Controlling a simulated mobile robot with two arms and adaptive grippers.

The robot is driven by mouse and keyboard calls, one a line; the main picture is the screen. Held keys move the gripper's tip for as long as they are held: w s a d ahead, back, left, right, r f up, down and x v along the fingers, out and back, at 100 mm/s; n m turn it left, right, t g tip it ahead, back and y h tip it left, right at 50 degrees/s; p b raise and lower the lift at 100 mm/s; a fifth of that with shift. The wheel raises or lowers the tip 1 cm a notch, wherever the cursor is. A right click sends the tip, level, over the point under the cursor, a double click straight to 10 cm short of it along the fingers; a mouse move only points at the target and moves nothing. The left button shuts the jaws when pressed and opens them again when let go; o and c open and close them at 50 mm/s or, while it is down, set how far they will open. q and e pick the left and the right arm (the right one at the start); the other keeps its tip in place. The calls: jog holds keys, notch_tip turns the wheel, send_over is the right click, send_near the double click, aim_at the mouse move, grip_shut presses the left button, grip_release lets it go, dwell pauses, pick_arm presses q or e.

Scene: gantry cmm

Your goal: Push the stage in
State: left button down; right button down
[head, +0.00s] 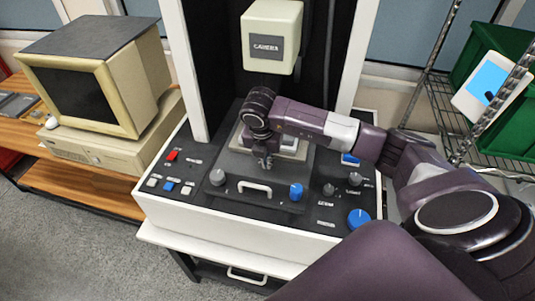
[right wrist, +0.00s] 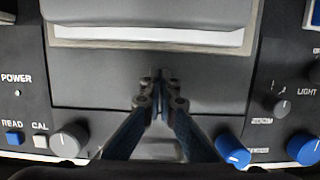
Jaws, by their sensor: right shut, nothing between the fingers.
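The stage (head: 222,163) is a dark grey plate with a white handle (head: 255,189) on its front, set in the white and black measuring machine under the camera head. A paler raised block stands on its rear part. My right gripper (head: 265,163) points down over the stage, behind the handle. In the right wrist view, the fingertips (right wrist: 161,78) are together with nothing between them, over the bare grey stage (right wrist: 95,88) in front of the pale block (right wrist: 150,35). I cannot tell if they touch the stage. My left gripper is out of view.
The camera head (head: 271,38) hangs above my right wrist. Grey and blue knobs (head: 359,217) and buttons flank the stage. An old computer (head: 95,80) stands on a wooden desk at left. A wire rack with green bins (head: 505,95) is at right.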

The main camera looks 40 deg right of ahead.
jog(key=shift+w+d, duration=0.45)
jog(key=shift+w+d+f+b, duration=0.25)
jog(key=shift+w+d+b, duration=0.15)
jog(key=shift+d+b, duration=0.25)
jog(key=shift+w+d+b, duration=0.15)
jog(key=shift+w+b, duration=0.1)
jog(key=shift+b, duration=0.15)
jog(key=shift+d+r, duration=0.15)
jog(key=shift+r, duration=0.05)
jog(key=shift+w, duration=0.15)
jog(key=shift+d, duration=0.1)
